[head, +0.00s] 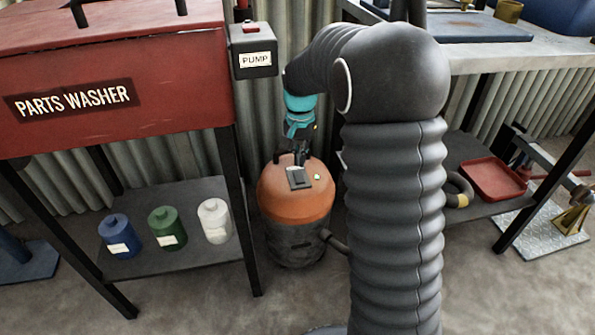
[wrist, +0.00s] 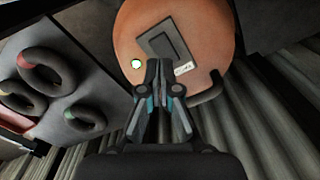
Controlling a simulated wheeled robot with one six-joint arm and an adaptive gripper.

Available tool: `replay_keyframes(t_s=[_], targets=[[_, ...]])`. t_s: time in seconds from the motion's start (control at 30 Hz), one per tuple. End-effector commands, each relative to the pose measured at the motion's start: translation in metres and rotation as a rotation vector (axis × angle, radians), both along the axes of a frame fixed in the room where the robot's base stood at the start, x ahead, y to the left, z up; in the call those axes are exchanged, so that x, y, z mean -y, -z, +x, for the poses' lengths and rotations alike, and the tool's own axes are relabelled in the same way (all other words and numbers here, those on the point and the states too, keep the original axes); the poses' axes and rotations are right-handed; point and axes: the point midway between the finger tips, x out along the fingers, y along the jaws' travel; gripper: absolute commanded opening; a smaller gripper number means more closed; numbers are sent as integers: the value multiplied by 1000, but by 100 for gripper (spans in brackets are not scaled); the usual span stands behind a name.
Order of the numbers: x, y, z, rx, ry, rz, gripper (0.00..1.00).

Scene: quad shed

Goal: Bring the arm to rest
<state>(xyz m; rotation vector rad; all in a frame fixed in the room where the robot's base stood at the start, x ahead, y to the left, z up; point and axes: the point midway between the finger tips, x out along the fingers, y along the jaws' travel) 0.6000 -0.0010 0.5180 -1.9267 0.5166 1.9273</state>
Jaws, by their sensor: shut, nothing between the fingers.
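My gripper (head: 300,156) hangs down over the orange lid of a drum-shaped vacuum (head: 290,205) in the head view. In the wrist view my gripper (wrist: 159,65) is shut and empty, its fingertips together in front of the orange lid (wrist: 195,20). A dark rocker switch plate (wrist: 168,42) with a small white label sits on the lid, just beyond the fingertips. A small green-lit lamp (wrist: 137,63) is beside it. I cannot tell whether the fingertips touch the lid. My arm is bent over and reaches down from above.
A red parts washer (head: 120,85) stands at the left, with a pump box (head: 252,52) on its side and blue, green and white bottles (head: 215,220) on its lower shelf. A workbench (head: 520,52) is at the right, with a red tray (head: 492,178) below. Corrugated wall is close behind.

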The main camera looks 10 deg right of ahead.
Motion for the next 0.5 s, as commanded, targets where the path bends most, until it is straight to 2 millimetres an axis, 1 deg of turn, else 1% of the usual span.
replay_keyframes(t_s=[0.03,0.13,0.5], targets=[[0,-7,0,0,0,0,0],[0,-11,0,0,0,0,0],[0,-10,0,0,0,0,0]])
